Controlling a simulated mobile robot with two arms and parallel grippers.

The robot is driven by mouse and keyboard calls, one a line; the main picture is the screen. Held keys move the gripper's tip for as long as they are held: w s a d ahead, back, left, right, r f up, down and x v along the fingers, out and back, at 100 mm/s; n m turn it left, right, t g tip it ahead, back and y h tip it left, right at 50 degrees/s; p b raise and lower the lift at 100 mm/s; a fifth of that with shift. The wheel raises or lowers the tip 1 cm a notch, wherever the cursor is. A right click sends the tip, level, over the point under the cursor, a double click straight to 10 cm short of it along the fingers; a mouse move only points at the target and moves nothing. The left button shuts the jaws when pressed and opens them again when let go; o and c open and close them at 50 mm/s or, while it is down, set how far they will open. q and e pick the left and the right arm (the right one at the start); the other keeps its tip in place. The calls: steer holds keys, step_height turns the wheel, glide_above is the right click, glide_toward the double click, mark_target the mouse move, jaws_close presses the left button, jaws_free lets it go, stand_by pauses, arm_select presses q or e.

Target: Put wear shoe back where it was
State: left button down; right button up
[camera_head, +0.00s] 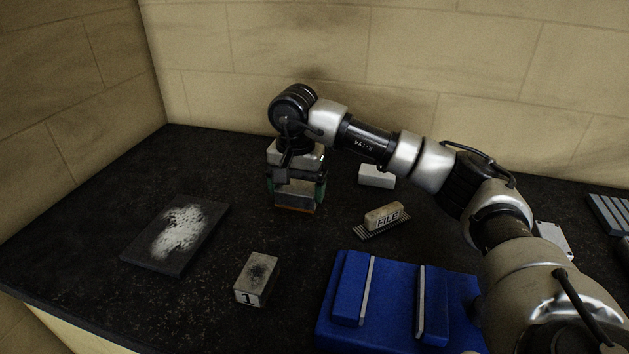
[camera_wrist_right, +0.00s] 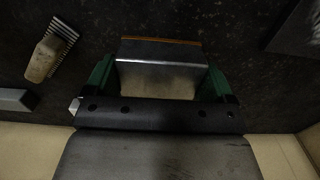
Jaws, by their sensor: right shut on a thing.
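My right gripper (camera_head: 296,190) points down over the back middle of the bench, with its green fingers on either side of a grey metal block with an orange-brown lower edge, which looks like the wear shoe (camera_head: 297,200). The gripper is shut on it. In the right wrist view the shoe (camera_wrist_right: 160,78) sits between the two green fingers (camera_wrist_right: 160,84), its coppery edge on the far side. I cannot tell whether its underside touches the bench. My left gripper is not in view.
A block marked 1 (camera_head: 256,279) stands in front, left of a blue ribbed fixture (camera_head: 395,290). A dark plate with white powder (camera_head: 178,236) lies left. Walls bound the back and left.

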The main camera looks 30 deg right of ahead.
mark_target(292, 218)
steer(key=shift+w+a+f, duration=0.15)
steer(key=shift+w+f, duration=0.1)
steer(key=shift+w, duration=0.3)
steer(key=shift+w+a+f, duration=0.1)
steer(key=shift+w+f, duration=0.1)
steer(key=shift+w, duration=0.3)
steer(key=shift+f+p, duration=0.55)
steer(key=shift+f, duration=1.45)
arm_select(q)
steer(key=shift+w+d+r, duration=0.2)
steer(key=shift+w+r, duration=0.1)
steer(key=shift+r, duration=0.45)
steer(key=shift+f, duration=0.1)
arm_select(e)
steer(key=shift+f, duration=0.1)
steer(key=o, duration=1.6)
steer(key=shift+s+f, duration=0.1)
steer(key=shift+f, duration=0.05)
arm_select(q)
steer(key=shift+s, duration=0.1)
